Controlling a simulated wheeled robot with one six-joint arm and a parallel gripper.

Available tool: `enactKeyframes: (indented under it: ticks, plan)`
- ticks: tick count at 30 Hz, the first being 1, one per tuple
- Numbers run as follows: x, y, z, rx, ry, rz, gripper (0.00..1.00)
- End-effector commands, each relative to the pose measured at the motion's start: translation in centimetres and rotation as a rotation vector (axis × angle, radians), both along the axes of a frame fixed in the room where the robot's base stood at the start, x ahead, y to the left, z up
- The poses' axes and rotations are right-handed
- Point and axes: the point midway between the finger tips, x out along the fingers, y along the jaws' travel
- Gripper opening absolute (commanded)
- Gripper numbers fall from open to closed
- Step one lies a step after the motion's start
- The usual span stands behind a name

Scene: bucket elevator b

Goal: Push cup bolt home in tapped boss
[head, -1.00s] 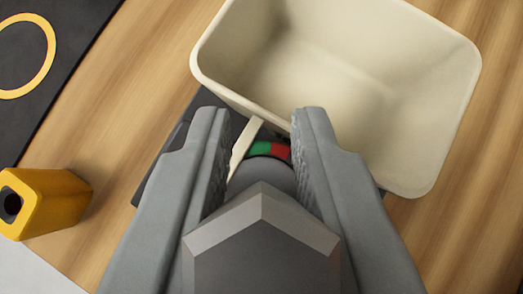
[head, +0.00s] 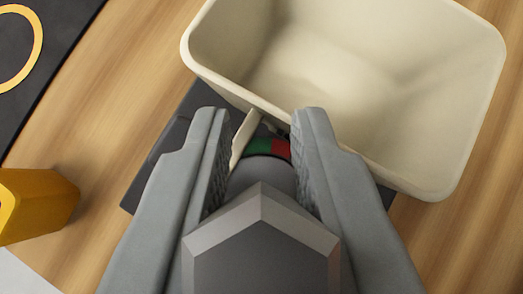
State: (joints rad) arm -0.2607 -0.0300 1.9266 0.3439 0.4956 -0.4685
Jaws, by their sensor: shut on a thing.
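My gripper (head: 260,122) is shut on a dark grey round piece (head: 262,176) with a green and red band (head: 268,147) at its far end. A faceted dark grey block (head: 261,240) fills the near foreground and hides part of it. The fingertips are close to the near wall of a cream bucket (head: 345,140). A thin cream strip (head: 243,138) slants beside the left finger. A dark plate (head: 160,165) lies below the bucket. I cannot make out the bolt's shank or the tapped boss; the gripper and held piece cover that area.
A yellow block (head: 38,205) stands at the left edge on the wooden table (head: 90,130). A dark mat (head: 50,62) with a yellow ring (head: 37,40) is at the upper left. Bare wood lies between the mat and the dark plate.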

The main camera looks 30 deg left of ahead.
Motion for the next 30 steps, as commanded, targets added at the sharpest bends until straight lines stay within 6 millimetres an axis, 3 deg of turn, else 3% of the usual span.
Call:
enactKeyframes:
  ticks: [30]
  plan:
    - [-0.01, 0.00, 0.76, 0.000, 0.001, 0.000, 0.00]
